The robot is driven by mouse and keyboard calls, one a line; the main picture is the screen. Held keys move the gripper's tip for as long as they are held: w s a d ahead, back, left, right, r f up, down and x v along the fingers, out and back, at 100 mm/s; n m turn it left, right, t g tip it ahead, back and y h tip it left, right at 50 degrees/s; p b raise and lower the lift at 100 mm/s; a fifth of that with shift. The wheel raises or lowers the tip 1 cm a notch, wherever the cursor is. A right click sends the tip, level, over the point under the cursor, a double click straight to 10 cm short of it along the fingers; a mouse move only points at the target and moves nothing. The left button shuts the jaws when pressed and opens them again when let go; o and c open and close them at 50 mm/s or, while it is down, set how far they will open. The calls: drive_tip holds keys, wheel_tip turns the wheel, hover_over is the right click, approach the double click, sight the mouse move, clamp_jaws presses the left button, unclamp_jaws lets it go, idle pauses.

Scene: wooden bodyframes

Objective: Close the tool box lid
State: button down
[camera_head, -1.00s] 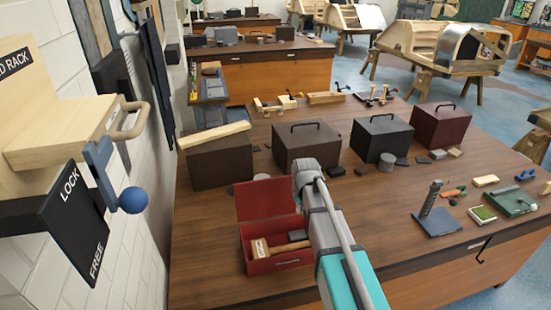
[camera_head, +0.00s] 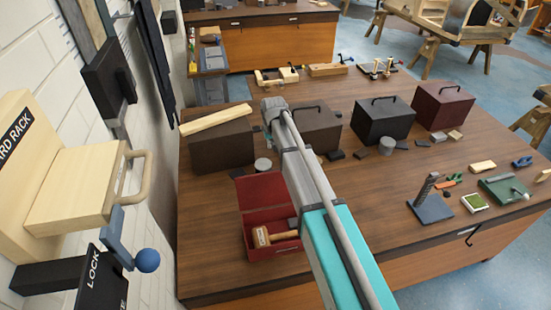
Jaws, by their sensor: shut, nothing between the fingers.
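The red tool box (camera_head: 283,250) stands open on the near part of the wooden table. Its lid (camera_head: 263,190) is tilted up and back from the rear edge. A wooden mallet (camera_head: 278,232) with a pale labelled head and a dark end lies inside the box. My arm reaches in from the bottom right, passing in front of the box's right side. The far end of the arm shows as a grey joint beyond the lid, in front of the dark boxes. I cannot make out my gripper's fingers.
Dark handled boxes (camera_head: 382,120) stand in a row behind. A wooden strip (camera_head: 216,120) lies on the left one. A grey cylinder (camera_head: 263,165) stands behind the lid. Small tools lie to the right. A wall rack with a lever (camera_head: 147,260) is at left. Table left of the box is clear.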

drive_tip(key=shift+f+b, duration=0.25)
drive_tip(key=shift+b, duration=0.1)
wheel_tip(320, 180, down, 9)
drive_tip(key=s+b, duration=0.2)
drive_tip(key=b, duration=0.6)
drive_tip(key=shift+d+r+b, duration=0.15)
drive_tip(key=shift+d+b, duration=0.15)
drive_tip(key=shift+d, duration=0.05)
idle(0.5)
